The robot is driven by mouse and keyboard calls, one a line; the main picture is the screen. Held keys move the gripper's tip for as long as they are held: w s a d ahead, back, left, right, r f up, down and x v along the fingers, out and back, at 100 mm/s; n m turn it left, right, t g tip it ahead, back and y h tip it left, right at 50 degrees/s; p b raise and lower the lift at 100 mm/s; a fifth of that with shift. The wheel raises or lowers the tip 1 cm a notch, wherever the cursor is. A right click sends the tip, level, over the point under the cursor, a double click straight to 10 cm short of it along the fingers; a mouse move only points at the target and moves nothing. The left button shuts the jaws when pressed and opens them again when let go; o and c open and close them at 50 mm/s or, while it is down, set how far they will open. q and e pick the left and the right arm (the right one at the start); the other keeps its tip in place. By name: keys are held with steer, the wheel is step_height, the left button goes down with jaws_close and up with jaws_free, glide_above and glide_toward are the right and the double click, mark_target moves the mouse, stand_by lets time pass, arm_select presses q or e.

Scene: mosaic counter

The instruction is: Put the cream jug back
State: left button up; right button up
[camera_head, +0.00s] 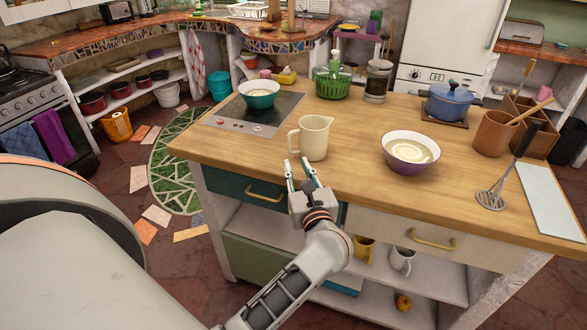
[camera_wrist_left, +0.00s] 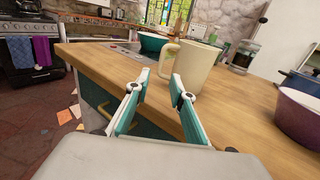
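The cream jug (camera_head: 314,138) stands upright on the wooden counter, near its front edge, with its handle toward the left. It also shows in the left wrist view (camera_wrist_left: 195,66), just beyond the fingers. My left gripper (camera_head: 301,174) is open and empty in front of the jug, at the counter's front edge, its two fingers pointing at it. In the left wrist view the fingers (camera_wrist_left: 160,85) stand apart with nothing between them. My right gripper is in neither view.
A purple bowl with cream (camera_head: 411,152) stands right of the jug. A teal bowl (camera_head: 259,93) sits on the hob (camera_head: 241,122) behind left. A whisk (camera_head: 491,199), a utensil pot (camera_head: 493,134) and a blue pot (camera_head: 449,102) are farther right. Bare counter lies between jug and purple bowl.

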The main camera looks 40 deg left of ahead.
arm_select(q)
steer(key=s+d+r+m+t+h, duration=0.25)
steer(key=d+m+t, duration=0.3)
steer(key=m, duration=0.65)
steer(key=s+d+f+m+t+h, duration=0.15)
steer(key=d+f+m+h, duration=0.35)
steer(key=m, duration=0.5)
steer(key=s+d+f+m+t+h, duration=0.1)
steer(key=s+d+f+m+h, duration=0.2)
steer(key=m+h, duration=0.6)
steer(key=s+f+m+g, duration=0.3)
steer(key=s+f+m, duration=0.2)
steer(key=f, duration=0.3)
steer(key=s+d+f+m+g, duration=0.1)
steer(key=s+f+m+g, duration=0.2)
steer(key=f+m, duration=0.4)
steer(key=s+f+m+g, duration=0.3)
steer(key=s+f+m, duration=0.3)
steer(key=f, duration=0.3)
steer(key=shift+s+d+f+m, duration=0.15)
steer(key=shift+s+d+m, duration=0.2)
steer(key=shift+m, duration=0.15)
